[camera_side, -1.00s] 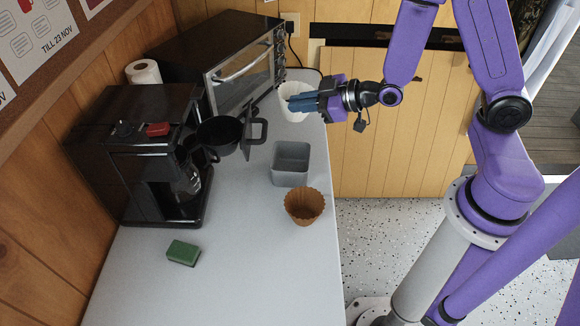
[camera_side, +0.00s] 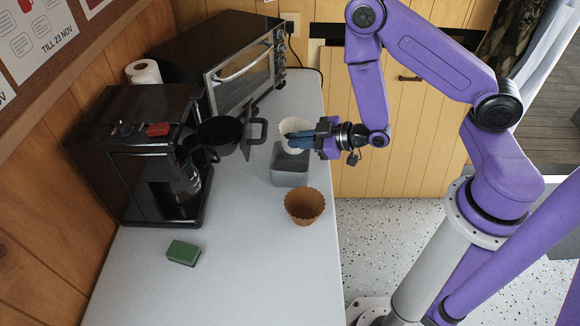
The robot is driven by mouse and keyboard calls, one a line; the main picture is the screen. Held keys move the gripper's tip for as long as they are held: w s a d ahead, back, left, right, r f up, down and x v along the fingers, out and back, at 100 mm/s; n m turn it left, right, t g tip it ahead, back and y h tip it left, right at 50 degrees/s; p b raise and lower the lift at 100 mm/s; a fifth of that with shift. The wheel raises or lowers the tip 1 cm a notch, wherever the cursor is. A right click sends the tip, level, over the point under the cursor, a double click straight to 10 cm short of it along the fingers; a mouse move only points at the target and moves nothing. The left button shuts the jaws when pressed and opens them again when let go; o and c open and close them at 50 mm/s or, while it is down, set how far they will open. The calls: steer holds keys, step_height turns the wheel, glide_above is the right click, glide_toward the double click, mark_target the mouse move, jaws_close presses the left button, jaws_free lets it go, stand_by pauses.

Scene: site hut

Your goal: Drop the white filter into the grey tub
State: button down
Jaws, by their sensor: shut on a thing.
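The white filter (camera_side: 292,128) is a fluted cup, held upright at the back of the counter. My gripper (camera_side: 298,141) is shut on its near right wall. The grey tub (camera_side: 289,178) is a square open container on the counter, just below the filter in the picture. The filter and fingers overlap the tub's far rim in this view and hide part of it. The filter seems to be above the tub or its far edge; the exact height is hard to tell.
A brown fluted filter (camera_side: 304,206) stands just in front of the tub. A black coffee maker (camera_side: 150,150) with its basket swung out (camera_side: 220,135) is to the left. A toaster oven (camera_side: 225,60) stands behind. A green sponge (camera_side: 183,253) lies front left; the front counter is clear.

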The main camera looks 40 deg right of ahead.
mark_target(300, 152)
step_height(300, 152, down, 4)
steer(key=shift+f, duration=0.15)
stand_by(0.3)
steer(key=c, duration=1.2)
jaws_free()
steer(key=shift+o, duration=0.2)
steer(key=v, duration=0.7)
steer(key=shift+s, duration=0.25)
steer(key=shift+d, duration=0.1)
